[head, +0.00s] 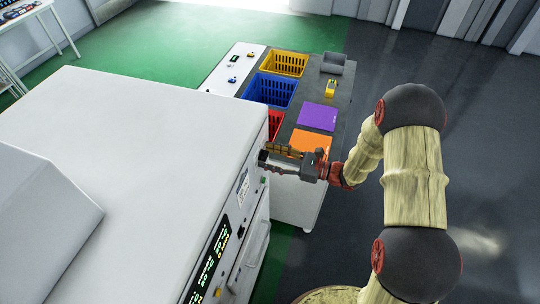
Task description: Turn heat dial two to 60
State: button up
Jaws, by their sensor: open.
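A large white machine (130,140) fills the left and front of the head view. Its front panel is seen at a steep angle, with a dark display showing green digits (212,262) and a pale label (243,188). My gripper (267,157) reaches left to the far end of this panel, and its jaws are open. Its fingers are close to the panel; I cannot tell whether they touch it. Heat dial two and its setting cannot be made out; the gripper may cover it.
Beyond the machine, a grey bench (342,112) holds yellow (285,62), blue (270,90) and partly hidden red (275,122) baskets, a purple sheet (317,117) and an orange sheet (308,141). A handle (258,245) sticks out below the panel. Dark floor (490,130) lies open at right.

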jog(key=c, duration=0.3)
jog(key=c, duration=0.8)
jog(key=shift+c, duration=0.3)
jog(key=shift+m, duration=0.3)
jog(key=shift+w+m+p, duration=0.15)
jog(key=shift+m+p, duration=2.15)
jog(key=shift+m, duration=1.7)
jog(key=o, duration=1.2)
jog(key=shift+c, duration=0.2)
